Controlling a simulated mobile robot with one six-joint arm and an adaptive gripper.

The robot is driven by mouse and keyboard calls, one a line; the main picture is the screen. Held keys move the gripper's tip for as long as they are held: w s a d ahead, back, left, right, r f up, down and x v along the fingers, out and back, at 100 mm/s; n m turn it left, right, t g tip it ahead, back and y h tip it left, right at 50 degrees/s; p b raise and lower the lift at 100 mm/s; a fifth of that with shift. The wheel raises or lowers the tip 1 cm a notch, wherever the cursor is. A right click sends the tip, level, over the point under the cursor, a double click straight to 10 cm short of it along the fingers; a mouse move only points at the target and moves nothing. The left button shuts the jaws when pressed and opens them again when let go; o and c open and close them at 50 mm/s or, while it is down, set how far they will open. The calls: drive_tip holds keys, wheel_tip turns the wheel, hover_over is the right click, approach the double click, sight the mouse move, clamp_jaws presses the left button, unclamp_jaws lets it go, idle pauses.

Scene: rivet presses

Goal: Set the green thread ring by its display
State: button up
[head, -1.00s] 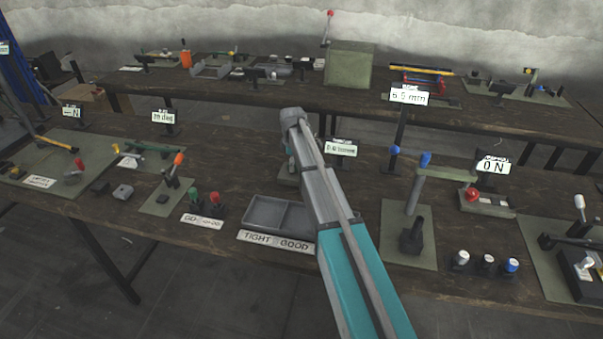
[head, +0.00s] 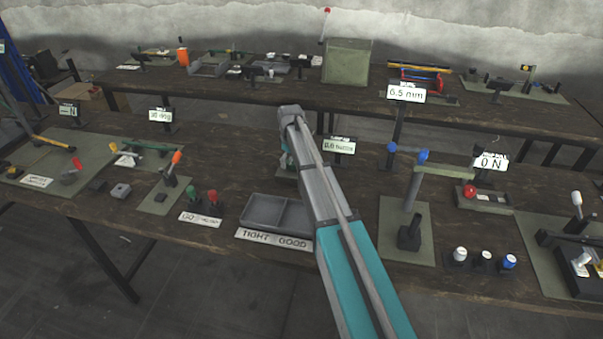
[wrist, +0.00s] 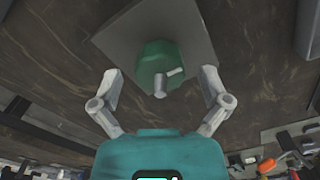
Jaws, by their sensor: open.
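The green thread ring (wrist: 157,62) is a green round body with a grey pin and short bar on it, standing on a square grey plate (wrist: 195,35) in the wrist view. In the head view my arm hides most of it. Its display (head: 338,146) stands just to the right of my arm and seems to read 0.0 turns, though the text is small. My gripper (wrist: 160,72) is open, with its two fingers on either side of the ring and apart from it. In the head view the fingers are hidden behind my arm.
A grey two-part tray (head: 262,211) with a TIGHT/GOOD label is in front. Red and green levers (head: 200,197) stand left of it. A crank post (head: 410,232) on a green mat is to the right. A second bench with a green box (head: 346,62) is behind.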

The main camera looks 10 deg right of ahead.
sight(291, 162)
drive_tip(key=m, duration=0.7)
drive_tip(key=shift+m, duration=0.3)
drive_tip(key=m, duration=0.6)
drive_tip(key=shift+m, duration=0.4)
drive_tip(key=m, duration=0.3)
drive_tip(key=shift+m, duration=0.4)
drive_tip(key=m, duration=0.3)
drive_tip(key=shift+m, duration=0.3)
drive_tip(key=m, duration=0.6)
drive_tip(key=shift+m, duration=0.4)
wheel_tip(291, 162, up, 14)
drive_tip(key=p, duration=1.4)
drive_tip(key=s+f+n+b, duration=0.2)
drive_tip(key=s+n, duration=0.3)
drive_tip(key=s, duration=0.3)
drive_tip(key=s+f+n+b, duration=0.3)
drive_tip(key=s+n, duration=0.3)
drive_tip(key=s, duration=0.3)
drive_tip(key=shift+s+a, duration=0.15)
drive_tip(key=shift+s, duration=0.1)
